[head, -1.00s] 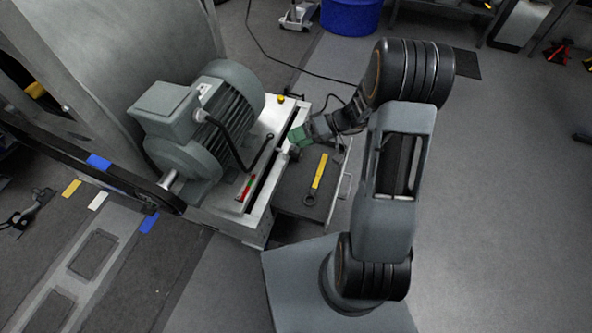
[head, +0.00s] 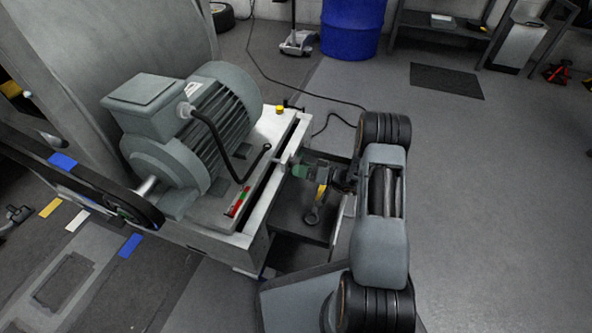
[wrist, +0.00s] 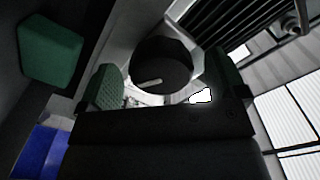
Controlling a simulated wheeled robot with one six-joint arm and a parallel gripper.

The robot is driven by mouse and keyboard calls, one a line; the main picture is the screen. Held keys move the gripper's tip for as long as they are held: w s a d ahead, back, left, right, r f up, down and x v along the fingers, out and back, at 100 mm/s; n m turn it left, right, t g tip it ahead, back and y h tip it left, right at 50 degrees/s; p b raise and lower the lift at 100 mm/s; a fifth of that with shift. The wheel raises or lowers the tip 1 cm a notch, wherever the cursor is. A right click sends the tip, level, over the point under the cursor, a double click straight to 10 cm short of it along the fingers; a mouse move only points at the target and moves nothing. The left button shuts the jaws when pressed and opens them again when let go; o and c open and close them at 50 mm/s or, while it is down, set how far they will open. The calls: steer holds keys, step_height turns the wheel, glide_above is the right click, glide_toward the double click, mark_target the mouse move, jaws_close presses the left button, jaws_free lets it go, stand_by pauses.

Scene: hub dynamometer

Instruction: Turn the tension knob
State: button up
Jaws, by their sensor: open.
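The tension knob (wrist: 163,64) is a dark round knob with a pale pointer mark in the wrist view. It sits between the two green finger pads of my gripper, and I cannot tell whether either pad touches it. My gripper (head: 300,171) is open, at the right edge of the motor's base in the head view. There the knob is too small and covered to make out clearly. The grey motor (head: 187,125) stands on the pale base (head: 262,213), left of my gripper.
A small dark cart or shelf (head: 292,217) stands below my gripper, with a yellow-handled wrench (head: 319,200) on it. A yellow button (head: 280,109) is at the base's far end. A black cable (head: 215,135) runs from the motor.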

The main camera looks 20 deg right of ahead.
steer(key=shift+x, duration=1.2)
steer(key=c, duration=0.9)
